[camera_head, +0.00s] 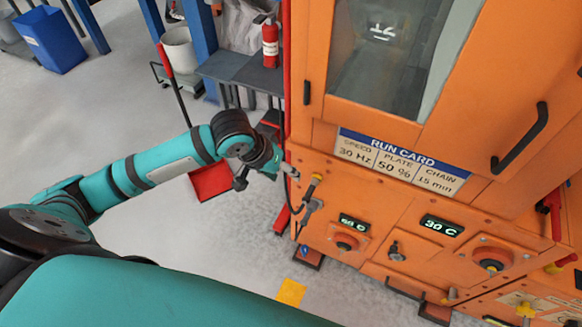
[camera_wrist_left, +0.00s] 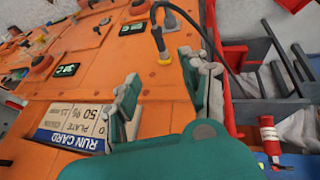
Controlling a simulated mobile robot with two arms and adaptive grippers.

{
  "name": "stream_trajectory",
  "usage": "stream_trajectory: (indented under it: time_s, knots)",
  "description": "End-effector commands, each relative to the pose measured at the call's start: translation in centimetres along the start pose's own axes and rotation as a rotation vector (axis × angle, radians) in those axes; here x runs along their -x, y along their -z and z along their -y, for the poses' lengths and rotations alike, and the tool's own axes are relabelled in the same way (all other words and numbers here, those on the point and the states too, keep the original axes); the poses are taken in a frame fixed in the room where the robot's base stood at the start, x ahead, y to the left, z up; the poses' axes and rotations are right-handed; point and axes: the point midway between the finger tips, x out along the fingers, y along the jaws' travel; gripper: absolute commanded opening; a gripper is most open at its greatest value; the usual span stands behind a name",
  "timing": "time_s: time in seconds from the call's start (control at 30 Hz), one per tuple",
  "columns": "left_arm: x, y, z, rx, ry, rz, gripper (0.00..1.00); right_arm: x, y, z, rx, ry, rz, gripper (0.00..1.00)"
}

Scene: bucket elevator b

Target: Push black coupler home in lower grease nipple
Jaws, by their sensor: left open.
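My left gripper (camera_head: 284,168) is at the left edge of the orange machine's front, beside a yellow-collared fitting (camera_head: 317,178). In the left wrist view its two fingers (camera_wrist_left: 160,82) are apart with nothing between them. The yellow-collared fitting (camera_wrist_left: 164,60) lies just beyond the fingertips there, with a black stem on it. A grey and black coupler (camera_head: 310,206) with a dark hose is at the panel just below that fitting. It also shows in the left wrist view (camera_wrist_left: 170,20). I cannot tell whether it is fully seated. My right gripper is not in view.
The orange machine (camera_head: 400,225) has a run card (camera_head: 402,160), two displays and red knobs. A grey bench (camera_head: 245,72) and fire extinguisher (camera_head: 270,43) stand behind my left arm.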

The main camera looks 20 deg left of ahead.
Motion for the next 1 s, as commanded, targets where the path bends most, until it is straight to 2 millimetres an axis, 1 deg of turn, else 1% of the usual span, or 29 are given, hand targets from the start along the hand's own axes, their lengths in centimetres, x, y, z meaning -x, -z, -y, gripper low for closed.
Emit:
stream_trajectory:
  time_s: [0.17, 0.7, 0.9, 1.0]
  knots:
    - [-2.4, -0.1, 0.0, 0.003, -0.001, 0.003, 0.46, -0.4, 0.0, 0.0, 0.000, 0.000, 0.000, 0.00]
    - [-13.1, -0.1, -0.1, 0.000, -0.001, 0.000, 0.46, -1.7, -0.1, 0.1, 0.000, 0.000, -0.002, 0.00]
    - [-15.9, -0.1, -0.1, -0.001, -0.001, 0.000, 0.46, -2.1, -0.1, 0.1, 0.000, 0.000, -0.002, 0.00]
    - [-16.7, 0.0, -0.1, -0.002, -0.001, -0.002, 0.46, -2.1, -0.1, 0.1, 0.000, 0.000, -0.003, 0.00]
